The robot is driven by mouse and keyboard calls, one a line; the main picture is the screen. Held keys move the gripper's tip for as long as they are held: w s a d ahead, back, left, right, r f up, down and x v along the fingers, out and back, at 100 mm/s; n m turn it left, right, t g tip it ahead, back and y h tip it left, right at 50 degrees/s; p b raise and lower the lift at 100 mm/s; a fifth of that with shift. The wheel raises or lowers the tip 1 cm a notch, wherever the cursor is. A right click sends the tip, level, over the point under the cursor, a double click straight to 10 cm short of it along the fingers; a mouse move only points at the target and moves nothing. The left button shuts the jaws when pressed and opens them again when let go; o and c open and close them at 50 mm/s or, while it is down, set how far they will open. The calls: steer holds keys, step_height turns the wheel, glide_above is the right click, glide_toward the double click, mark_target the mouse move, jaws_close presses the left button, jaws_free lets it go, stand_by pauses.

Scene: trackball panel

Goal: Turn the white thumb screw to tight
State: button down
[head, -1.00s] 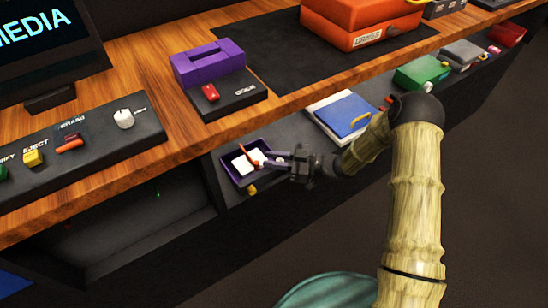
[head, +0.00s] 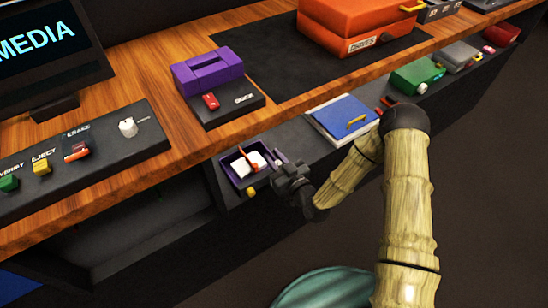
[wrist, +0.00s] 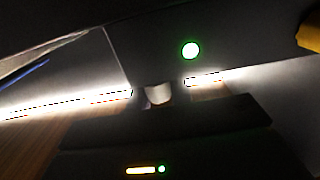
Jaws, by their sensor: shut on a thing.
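In the wrist view a small pale piece (wrist: 158,94), which looks like the white thumb screw, sits between my fingertips. The view is dark and blurred, so its turn position cannot be read. In the head view my gripper (head: 279,160) is low at the lower shelf, just right of a purple open box, and it is shut on the piece.
The purple box (head: 225,160) holds white blocks and a red divider. A blue book (head: 345,113) lies to the right. Above, a dark panel carries a white knob (head: 127,127) and colored buttons. The wooden desk edge overhangs the shelf. A green light (wrist: 190,50) glows in the wrist view.

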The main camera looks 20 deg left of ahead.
steer(key=shift+d+m+t+h, duration=0.1)
steer(key=shift+m+t+h, duration=0.4)
steer(key=shift+t, duration=0.1)
steer(key=shift+w, duration=0.1)
steer(key=c, duration=1.3)
jaws_free()
steer(key=shift+o, duration=0.2)
steer(key=p+v, duration=0.3)
steer(key=v, duration=1.4)
steer(key=shift+p, duration=0.3)
steer(key=shift+d+r, duration=0.1)
